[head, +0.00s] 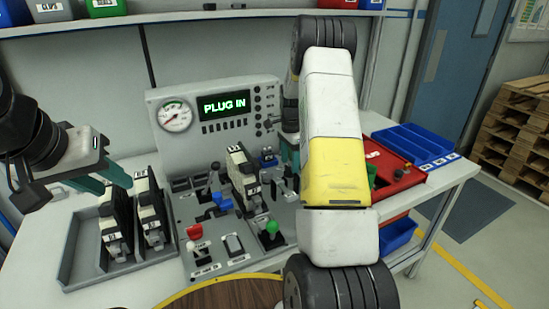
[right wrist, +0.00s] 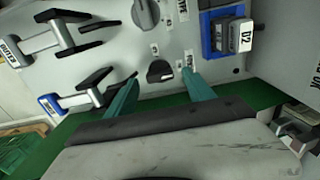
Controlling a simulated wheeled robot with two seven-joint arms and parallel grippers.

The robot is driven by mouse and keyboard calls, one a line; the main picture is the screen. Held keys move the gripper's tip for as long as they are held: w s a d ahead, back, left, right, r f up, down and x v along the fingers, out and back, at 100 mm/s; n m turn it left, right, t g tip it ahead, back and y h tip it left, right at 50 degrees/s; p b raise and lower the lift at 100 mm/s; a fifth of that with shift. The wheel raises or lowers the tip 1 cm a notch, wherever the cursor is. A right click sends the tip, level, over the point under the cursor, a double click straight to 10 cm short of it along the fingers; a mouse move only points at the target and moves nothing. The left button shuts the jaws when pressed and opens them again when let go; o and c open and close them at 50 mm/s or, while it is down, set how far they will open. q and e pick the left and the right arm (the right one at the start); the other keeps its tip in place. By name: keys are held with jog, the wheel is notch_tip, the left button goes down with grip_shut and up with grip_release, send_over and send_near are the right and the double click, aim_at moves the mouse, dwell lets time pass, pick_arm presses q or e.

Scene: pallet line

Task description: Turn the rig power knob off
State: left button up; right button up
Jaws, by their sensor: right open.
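A small dark rotary knob (right wrist: 160,71) sits on the grey panel in the right wrist view, with small labels beside it too small to read. It looks like the rig power knob, but I cannot confirm this. My right gripper (right wrist: 160,78) is open, its teal fingertips on either side of the knob; I cannot tell if they touch it. In the head view my right arm hides the knob and most of this gripper (head: 289,153). My left gripper (head: 116,184) is open and empty above the left tray. The rig's display (head: 224,105) reads "PLUG IN".
A larger grey knob (right wrist: 146,13), two lever handles (right wrist: 75,97) and a blue connector (right wrist: 226,36) surround the small knob. The grey tray (head: 75,262) holds two modules (head: 151,205). Another module (head: 241,175) stands on the rig. A red case (head: 392,165) and blue bins (head: 415,143) are at right.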

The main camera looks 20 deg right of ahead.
jog(key=shift+f, duration=0.9)
grip_shut()
